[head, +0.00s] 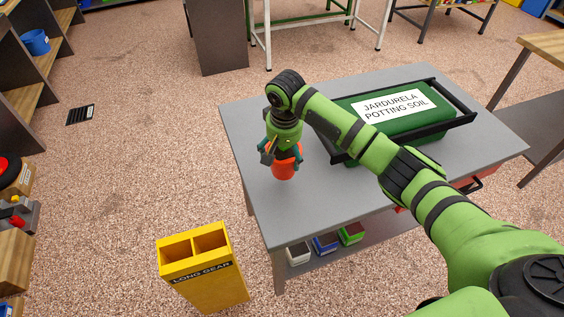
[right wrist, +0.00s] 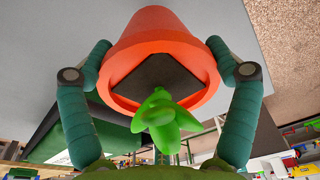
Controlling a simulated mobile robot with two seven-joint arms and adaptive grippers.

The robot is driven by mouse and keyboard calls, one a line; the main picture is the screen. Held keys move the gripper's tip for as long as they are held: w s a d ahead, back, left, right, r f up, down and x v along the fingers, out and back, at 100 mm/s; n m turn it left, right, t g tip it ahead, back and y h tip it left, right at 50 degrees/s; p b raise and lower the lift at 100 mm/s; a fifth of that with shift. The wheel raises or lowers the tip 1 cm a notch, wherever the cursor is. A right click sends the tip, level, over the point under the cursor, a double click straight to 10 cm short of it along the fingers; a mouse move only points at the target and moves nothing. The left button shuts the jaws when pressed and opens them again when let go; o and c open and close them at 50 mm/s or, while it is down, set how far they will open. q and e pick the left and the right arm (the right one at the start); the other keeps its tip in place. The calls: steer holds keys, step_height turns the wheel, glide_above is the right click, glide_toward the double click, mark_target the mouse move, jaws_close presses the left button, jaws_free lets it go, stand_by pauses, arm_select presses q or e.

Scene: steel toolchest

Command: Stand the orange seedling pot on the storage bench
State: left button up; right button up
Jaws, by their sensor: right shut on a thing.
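The orange seedling pot (head: 284,170) is upright at the left end of the grey bench (head: 262,132). My right gripper (head: 283,157) comes down from above and is shut on the pot. In the right wrist view the two fingers of the gripper (right wrist: 157,55) press on opposite sides of the orange pot (right wrist: 154,32). A bright green seedling (right wrist: 163,118) grows from its dark soil, pointing towards the camera. I cannot tell whether the pot's base touches the bench top. My left gripper is not in view.
A black tray (head: 455,124) with a green potting soil bag (head: 372,121) fills the bench's right part. Small boxes stand on the shelf below. A yellow two-slot bin (head: 205,285) stands on the floor at front left. The bench top around the pot is clear.

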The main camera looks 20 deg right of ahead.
mark_target(282, 150)
steer(key=shift+s+a+f, duration=0.4)
steer(key=shift+s+a, duration=0.05)
steer(key=shift+f+p, duration=0.3)
steer(key=shift+f, duration=1.7)
steer(key=shift+f, duration=0.1)
steer(key=o, duration=1.2)
steer(key=shift+c, duration=0.2)
steer(key=r, duration=0.4)
steer(key=s+r, duration=0.1)
steer(key=r, duration=0.7)
steer(key=shift+s+a+r, duration=0.1)
steer(key=shift+s+a, duration=0.05)
steer(key=shift+s, duration=0.1)
